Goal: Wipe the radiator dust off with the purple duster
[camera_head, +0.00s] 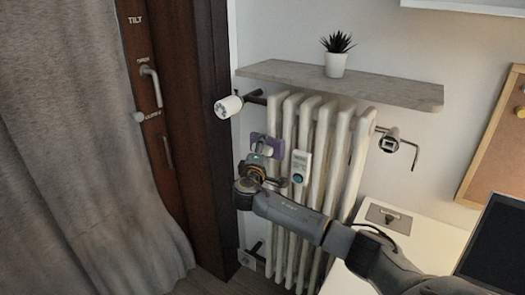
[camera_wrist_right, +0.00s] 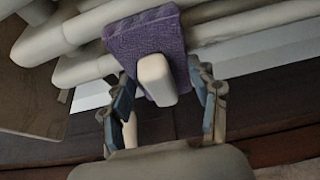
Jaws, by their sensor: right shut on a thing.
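The white column radiator (camera_head: 305,190) stands against the wall below a shelf; its tubes also show in the right wrist view (camera_wrist_right: 75,30). The purple duster (camera_head: 273,142) is at the upper left part of the radiator, its pad at the left columns. In the right wrist view the duster's purple pad (camera_wrist_right: 122,42) and pale handle (camera_wrist_right: 154,75) show. My right gripper (camera_head: 260,158) is shut on the duster, its fingers on both sides of the handle. Whether the pad touches the tubes is hard to tell. I cannot make out dust. My left gripper is not in view.
A grey shelf (camera_head: 390,90) with a potted plant (camera_head: 336,62) is above the radiator. A white valve knob (camera_head: 228,107) sticks out at left, a small device (camera_head: 300,167) hangs on the front. A white desk (camera_head: 425,238) and dark screen (camera_head: 497,240) are at right.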

